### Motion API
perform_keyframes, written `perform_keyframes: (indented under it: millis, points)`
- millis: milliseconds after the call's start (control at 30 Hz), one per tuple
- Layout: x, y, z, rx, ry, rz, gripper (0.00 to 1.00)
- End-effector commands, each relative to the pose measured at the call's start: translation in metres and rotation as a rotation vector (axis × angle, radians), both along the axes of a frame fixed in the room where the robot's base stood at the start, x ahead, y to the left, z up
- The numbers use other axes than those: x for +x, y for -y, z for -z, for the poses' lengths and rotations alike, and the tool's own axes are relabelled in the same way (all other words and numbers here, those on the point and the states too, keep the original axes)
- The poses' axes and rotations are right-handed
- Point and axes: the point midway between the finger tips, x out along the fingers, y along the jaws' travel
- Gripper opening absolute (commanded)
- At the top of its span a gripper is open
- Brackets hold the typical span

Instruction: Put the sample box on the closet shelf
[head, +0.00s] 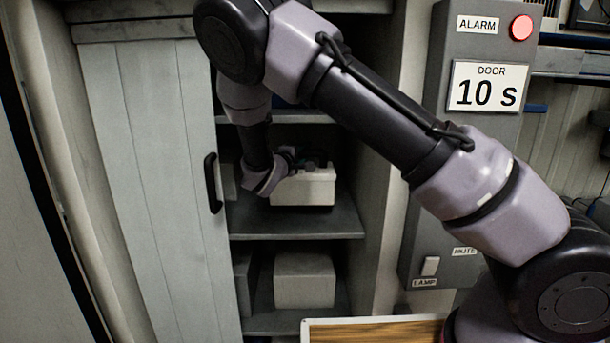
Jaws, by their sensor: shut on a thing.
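The sample box, a small pale box (303,188), is inside the open part of the closet. My gripper (308,163) is at the top of the box and shut on it; its fingers are small and dark here. The box is upright over the middle closet shelf (298,224), with a dark band under it. I cannot tell whether it touches the shelf. My arm reaches in from the right and hides part of the upper closet.
A closet door (150,160) with a black handle (213,184) covers the left side. Another pale box (304,281) stands on the lower shelf. A grey panel (420,230) with a lit red alarm lamp (522,28) is right of the closet. Bare shelf remains around the held box.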

Motion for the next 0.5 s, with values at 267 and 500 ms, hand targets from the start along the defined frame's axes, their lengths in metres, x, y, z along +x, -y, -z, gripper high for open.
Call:
perform_keyframes:
  millis: [267,500]
  points:
    - [0.001,0.001,0.02,0.0,0.004,0.002,0.0]
    - [0.001,0.001,0.048,0.001,0.004,0.002,0.0]
